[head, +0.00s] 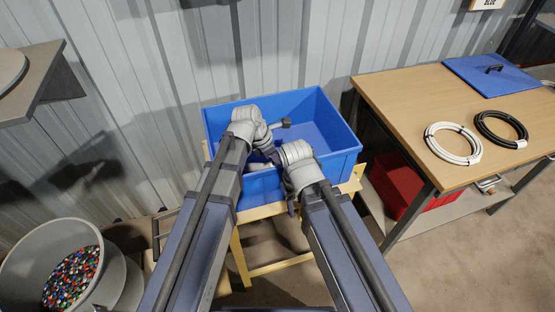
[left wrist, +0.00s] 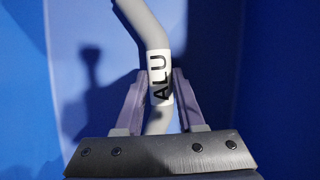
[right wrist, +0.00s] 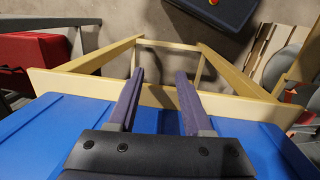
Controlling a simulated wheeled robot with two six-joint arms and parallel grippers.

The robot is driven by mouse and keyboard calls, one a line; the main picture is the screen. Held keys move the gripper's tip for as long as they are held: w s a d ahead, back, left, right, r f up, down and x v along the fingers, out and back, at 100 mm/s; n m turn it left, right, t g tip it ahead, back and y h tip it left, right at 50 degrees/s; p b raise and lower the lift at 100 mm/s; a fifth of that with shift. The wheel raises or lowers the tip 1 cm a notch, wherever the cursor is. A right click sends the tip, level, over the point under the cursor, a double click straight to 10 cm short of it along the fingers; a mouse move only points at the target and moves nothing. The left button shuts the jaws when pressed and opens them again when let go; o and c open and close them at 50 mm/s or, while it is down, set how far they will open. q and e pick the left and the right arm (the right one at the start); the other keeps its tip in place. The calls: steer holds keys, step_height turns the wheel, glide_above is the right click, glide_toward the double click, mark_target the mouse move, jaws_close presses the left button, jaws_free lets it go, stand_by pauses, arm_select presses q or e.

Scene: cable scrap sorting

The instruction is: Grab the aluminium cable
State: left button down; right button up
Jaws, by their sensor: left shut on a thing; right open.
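The aluminium cable shows in the left wrist view as a bent grey length with a white label reading ALU (left wrist: 160,78). My left gripper (left wrist: 158,88) is shut on it at the label, inside the blue crate (head: 333,125). In the head view my left gripper (head: 270,153) is inside the crate, partly hidden by my wrist. My right gripper (head: 292,207) is open and empty at the crate's front rim. In the right wrist view its fingers (right wrist: 160,75) point out past the rim, with nothing between them.
The crate stands on a wooden stand (right wrist: 80,88). To the right, a wooden table (head: 400,90) bears a white cable coil (head: 430,143), a black coil (head: 481,122) and a blue lid-like panel (head: 490,82). A red box (head: 389,183) sits below. A bin of coloured granules (head: 72,278) stands lower left.

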step_height(320, 180, up, 9)
steer(key=p, duration=0.8)
steer(key=shift+r+p, duration=0.2)
steer(key=shift+p, duration=0.2)
